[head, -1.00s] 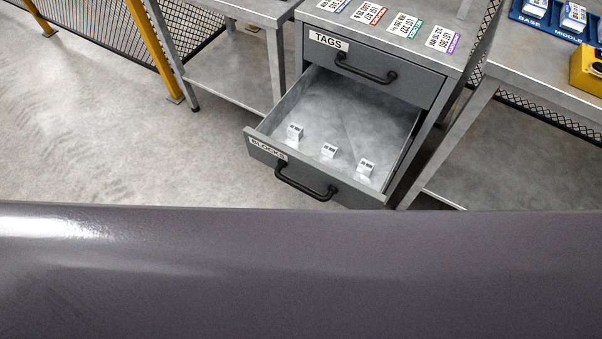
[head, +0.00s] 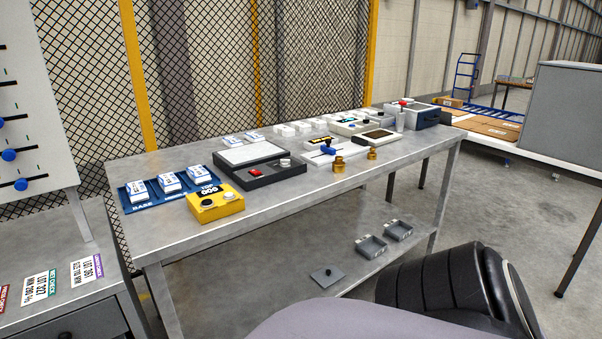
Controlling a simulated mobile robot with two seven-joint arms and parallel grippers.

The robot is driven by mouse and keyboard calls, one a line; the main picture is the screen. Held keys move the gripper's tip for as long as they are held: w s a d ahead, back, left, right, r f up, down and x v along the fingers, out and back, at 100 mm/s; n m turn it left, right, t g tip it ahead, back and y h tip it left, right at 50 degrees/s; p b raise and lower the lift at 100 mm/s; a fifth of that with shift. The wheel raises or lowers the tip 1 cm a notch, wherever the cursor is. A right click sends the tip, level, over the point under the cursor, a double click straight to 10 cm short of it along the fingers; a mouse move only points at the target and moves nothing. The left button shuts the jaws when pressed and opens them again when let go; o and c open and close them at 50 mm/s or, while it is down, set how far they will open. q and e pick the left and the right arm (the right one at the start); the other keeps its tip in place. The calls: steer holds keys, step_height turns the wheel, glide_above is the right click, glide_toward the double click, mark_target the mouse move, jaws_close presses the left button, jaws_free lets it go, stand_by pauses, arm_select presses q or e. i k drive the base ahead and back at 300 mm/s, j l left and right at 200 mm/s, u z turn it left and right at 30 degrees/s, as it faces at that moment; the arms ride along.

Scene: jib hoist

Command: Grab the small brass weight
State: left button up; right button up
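Two brass weights stand upright near the front edge of the long metal bench (head: 290,213). The left one (head: 339,164) looks larger; the right one, the small brass weight (head: 372,154), looks smaller and sits a little farther along the bench. Neither of my grippers shows in the head view. A grey and black part of my own body fills the lower right foreground, well apart from the weights.
A yellow device (head: 216,206) and a blue tray (head: 128,205) of white packs stand at the bench's left end.

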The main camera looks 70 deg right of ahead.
mark_target(371, 156)
steer(key=z, duration=2.6)
steer(key=i+l+u, duration=0.15)
steer(key=i+l, duration=0.35)
steer(key=i+l+u, duration=0.1)
steer(key=i+l, duration=0.4)
steer(key=i+l+u, duration=0.15)
steer(key=i+l, duration=0.3)
steer(key=l, duration=0.25)
